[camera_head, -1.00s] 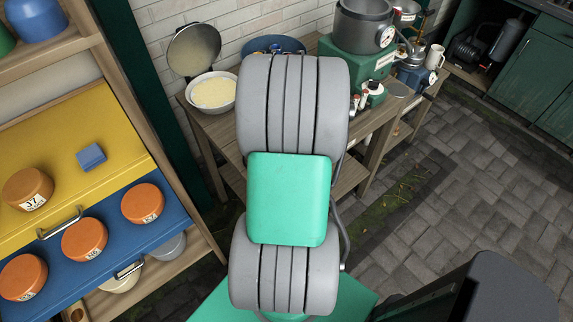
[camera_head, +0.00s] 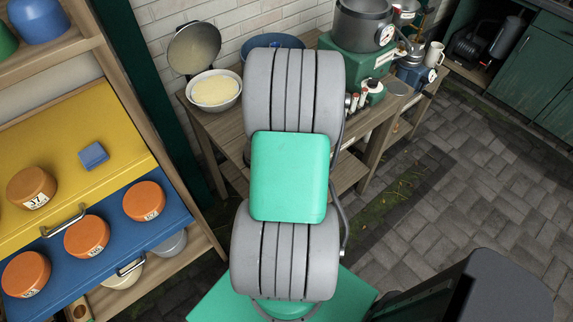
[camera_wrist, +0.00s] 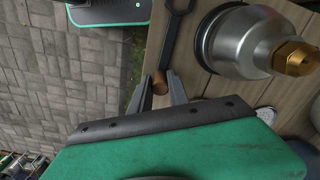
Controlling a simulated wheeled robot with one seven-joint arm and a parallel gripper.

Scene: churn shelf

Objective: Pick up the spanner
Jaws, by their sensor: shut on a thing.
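The spanner (camera_wrist: 171,35) shows in the wrist view as a dark, flat tool with an open forked end at the top. Its lower end meets a short brown, round piece (camera_wrist: 160,83) that looks like its handle end. My gripper (camera_wrist: 159,88) has its two grey fingers on either side of this brown piece and is shut on it. The spanner lies along the edge of a wooden table top in the picture; I cannot tell whether it touches the wood. In the head view my arm hides the gripper and the spanner.
In the head view the wooden table (camera_head: 228,128) bears a bowl (camera_head: 214,92) and a green machine (camera_head: 352,58). A shelf with orange tubs (camera_head: 86,236) is left. Paving (camera_head: 470,190) is clear at right.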

